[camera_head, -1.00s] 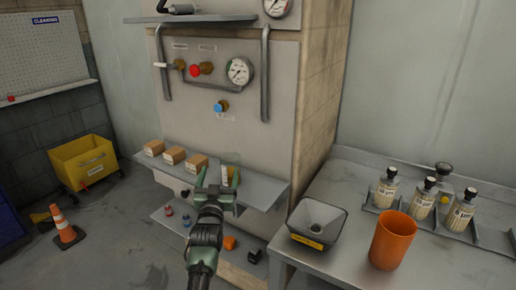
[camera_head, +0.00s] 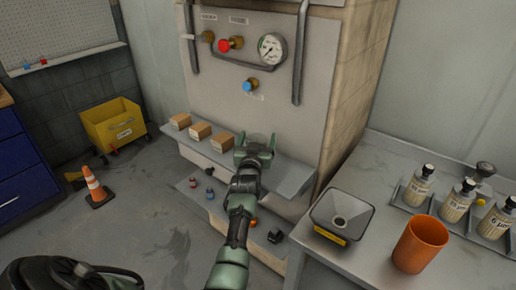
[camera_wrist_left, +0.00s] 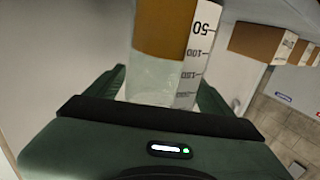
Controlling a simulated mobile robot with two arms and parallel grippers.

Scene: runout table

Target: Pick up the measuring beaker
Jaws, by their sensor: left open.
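The measuring beaker (camera_wrist_left: 165,75) shows close up in the left wrist view. It is clear with a brown-orange band and a white scale strip with black numbers. My left gripper (camera_head: 257,145) is at the grey shelf (camera_head: 293,178), right of the boxes. In the left wrist view its open fingers (camera_wrist_left: 160,88) are on both sides of the beaker; I cannot tell whether they touch it. In the head view the gripper hides the beaker. My right gripper is not in view.
Small cardboard boxes (camera_head: 200,130) stand on the shelf left of my gripper. A lower shelf holds small items (camera_head: 209,194). At right, a metal table carries a grey hopper (camera_head: 342,212), an orange cup (camera_head: 420,244) and labelled bottles (camera_head: 458,201). A traffic cone (camera_head: 96,188) stands on the floor.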

